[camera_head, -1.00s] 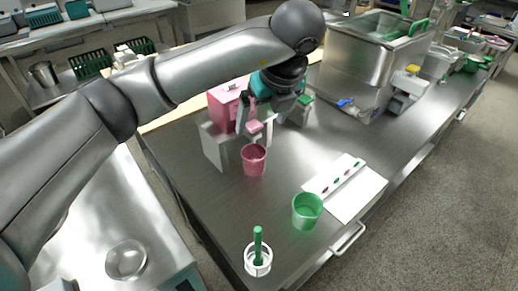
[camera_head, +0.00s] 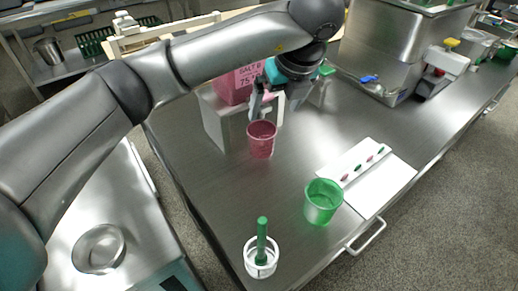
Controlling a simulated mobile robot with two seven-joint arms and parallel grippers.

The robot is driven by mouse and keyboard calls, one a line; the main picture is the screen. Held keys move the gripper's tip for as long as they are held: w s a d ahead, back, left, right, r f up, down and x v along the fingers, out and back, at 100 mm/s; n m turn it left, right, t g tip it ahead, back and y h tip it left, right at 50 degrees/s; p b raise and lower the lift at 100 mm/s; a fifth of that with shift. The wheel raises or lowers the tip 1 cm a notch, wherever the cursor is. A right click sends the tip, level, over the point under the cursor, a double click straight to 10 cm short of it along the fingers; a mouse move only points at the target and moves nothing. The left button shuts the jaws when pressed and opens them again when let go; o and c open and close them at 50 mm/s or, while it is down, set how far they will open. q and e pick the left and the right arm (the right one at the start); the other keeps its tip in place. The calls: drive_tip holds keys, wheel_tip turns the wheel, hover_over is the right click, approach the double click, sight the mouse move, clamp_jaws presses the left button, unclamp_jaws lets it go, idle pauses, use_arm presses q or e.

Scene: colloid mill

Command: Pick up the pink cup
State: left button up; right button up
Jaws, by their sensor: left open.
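I cannot tell whether a finger touches the cup. The cup's inside holds nothing that I can make out. My right gripper is not in view.
A green cup (camera_head: 322,201) stands to the right, near a white board (camera_head: 368,176) with small red and green pieces. A white holder (camera_head: 261,262) with a green-handled tool is at the front. The pink box (camera_head: 240,82) stands behind the cup. Bare table lies left of the green cup.

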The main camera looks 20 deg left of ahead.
sight(264, 141)
use_arm(q)
drive_tip(key=x, duration=0.3)
drive_tip(key=b+x, duration=0.1)
drive_tip(key=x, duration=0.2)
drive_tip(key=b+x, duration=0.1)
drive_tip(key=x, duration=0.2)
drive_tip(key=shift+w+d+f, duration=0.1)
drive_tip(key=shift+d+f, duration=0.15)
drive_tip(key=shift+f, duration=0.15)
drive_tip(key=shift+b+x, duration=0.9)
drive_tip(key=shift+x, duration=1.5)
drive_tip(key=shift+a+f, duration=0.3)
drive_tip(key=shift+f, duration=0.25)
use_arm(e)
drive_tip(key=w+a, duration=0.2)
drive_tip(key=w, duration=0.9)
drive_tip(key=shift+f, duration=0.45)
use_arm(q)
drive_tip(key=c, duration=1.4)
drive_tip(key=shift+o, duration=0.2)
drive_tip(key=shift+d+r, duration=0.1)
